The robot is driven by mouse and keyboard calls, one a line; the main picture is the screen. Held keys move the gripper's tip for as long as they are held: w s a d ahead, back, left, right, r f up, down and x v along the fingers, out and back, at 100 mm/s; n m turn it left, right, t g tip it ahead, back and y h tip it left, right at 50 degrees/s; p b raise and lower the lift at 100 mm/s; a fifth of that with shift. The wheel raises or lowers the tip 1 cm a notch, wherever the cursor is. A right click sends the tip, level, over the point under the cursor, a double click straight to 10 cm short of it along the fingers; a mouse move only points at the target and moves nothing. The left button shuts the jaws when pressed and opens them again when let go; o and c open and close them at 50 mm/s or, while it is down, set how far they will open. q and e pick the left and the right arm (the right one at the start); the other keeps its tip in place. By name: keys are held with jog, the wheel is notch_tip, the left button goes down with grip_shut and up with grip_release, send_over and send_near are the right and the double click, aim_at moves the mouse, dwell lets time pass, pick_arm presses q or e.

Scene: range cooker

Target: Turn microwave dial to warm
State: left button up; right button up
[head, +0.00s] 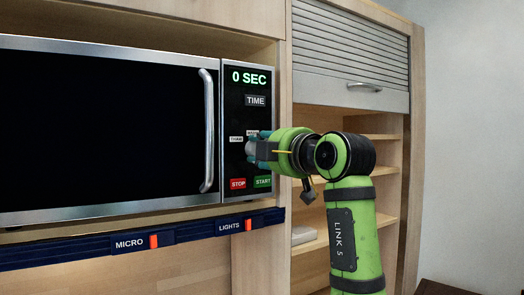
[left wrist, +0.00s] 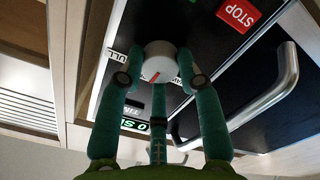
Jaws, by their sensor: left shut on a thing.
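The microwave (head: 100,130) has a dark door and a control panel at its right side. The dial is a round light-grey knob (left wrist: 160,60) with a red pointer line, which points down and slightly left in the left wrist view. My left gripper (left wrist: 160,80) is shut on the dial, its teal fingers around the knob's rim. In the head view my gripper (head: 256,146) reaches the panel from the right and covers most of the dial. A label reading "THAW" (head: 236,139) shows left of it; the label above is partly hidden.
A vertical metal door handle (head: 208,130) stands out just left of the panel. Below the dial are a red STOP button (head: 238,184) and a green START button (head: 263,181). The display (head: 249,77) reads 0 SEC. Open shelves (head: 385,160) are at right.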

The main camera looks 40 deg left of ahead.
pick_arm(q)
jog(key=shift+f+n, duration=0.15)
jog(key=shift+n, duration=0.45)
jog(key=o, duration=1)
jog(key=shift+o, duration=0.7)
jog(key=shift+w, duration=0.1)
jog(key=shift+w+a, duration=0.1)
jog(key=shift+a, duration=0.05)
jog(key=v, duration=1.2)
